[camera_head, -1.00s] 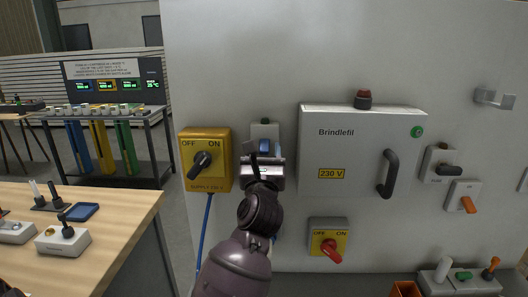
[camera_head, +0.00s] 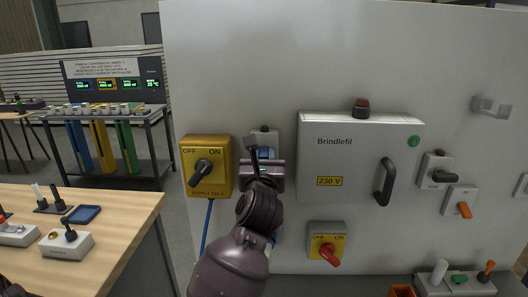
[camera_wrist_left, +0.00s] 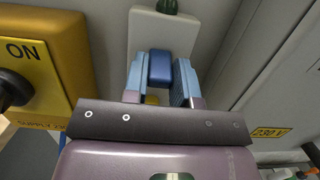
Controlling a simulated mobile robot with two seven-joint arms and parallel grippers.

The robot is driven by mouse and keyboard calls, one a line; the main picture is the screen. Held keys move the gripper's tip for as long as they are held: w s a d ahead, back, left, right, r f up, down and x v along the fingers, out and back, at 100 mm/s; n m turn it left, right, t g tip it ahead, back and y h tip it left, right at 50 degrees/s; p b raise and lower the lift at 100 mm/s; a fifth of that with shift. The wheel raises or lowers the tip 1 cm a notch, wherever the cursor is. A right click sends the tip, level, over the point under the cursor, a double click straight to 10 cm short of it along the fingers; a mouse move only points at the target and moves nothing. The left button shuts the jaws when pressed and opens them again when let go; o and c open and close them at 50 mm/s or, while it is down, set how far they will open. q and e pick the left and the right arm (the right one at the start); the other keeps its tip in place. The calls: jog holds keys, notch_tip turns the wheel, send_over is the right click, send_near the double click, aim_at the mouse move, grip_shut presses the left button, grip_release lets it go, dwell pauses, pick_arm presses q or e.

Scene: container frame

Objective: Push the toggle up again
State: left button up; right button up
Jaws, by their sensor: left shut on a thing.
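The toggle (camera_wrist_left: 160,67) is a dark blue block on a small pale grey wall plate (camera_wrist_left: 146,27) with a green knob at its top. The plate (camera_head: 265,138) also shows in the head view, between the yellow supply box and the grey cabinet. My left gripper (camera_head: 265,155) is at the plate. In the left wrist view its light blue fingers (camera_wrist_left: 160,80) stand one on each side of the toggle and are shut on it. The gripper body hides the lower part of the plate.
The yellow supply box (camera_head: 222,184) is close on the left. The cabinet (camera_head: 345,190) with a black handle (camera_head: 386,178) juts out close on the right. A grey-and-yellow switch with a red knob (camera_head: 329,253) is below right. A wooden bench (camera_head: 130,205) stands at left.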

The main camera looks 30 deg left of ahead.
pick_arm(q)
jog(key=shift+r+g+h, duration=0.5)
jog(key=shift+g+h, duration=0.2)
jog(key=shift+g, duration=0.5)
jog(key=shift+w+a+r+g+h, duration=0.1)
jog(key=shift+r+g+h, duration=0.25)
jog(key=shift+g+h, duration=0.5)
jog(key=shift+w+r+g+h, duration=0.1)
jog(key=shift+r+g+h, duration=0.3)
jog(key=shift+g, duration=0.85)
pick_arm(e)
jog(key=shift+s, duration=0.15)
pick_arm(q)
jog(key=o, duration=0.9)
jog(key=shift+b+v, duration=0.6)
jog(key=shift+v, duration=3.15)
pick_arm(e)
jog(key=shift+w+f, duration=0.2)
jog(key=shift+w, duration=0.15)
jog(key=shift+f, duration=0.15)
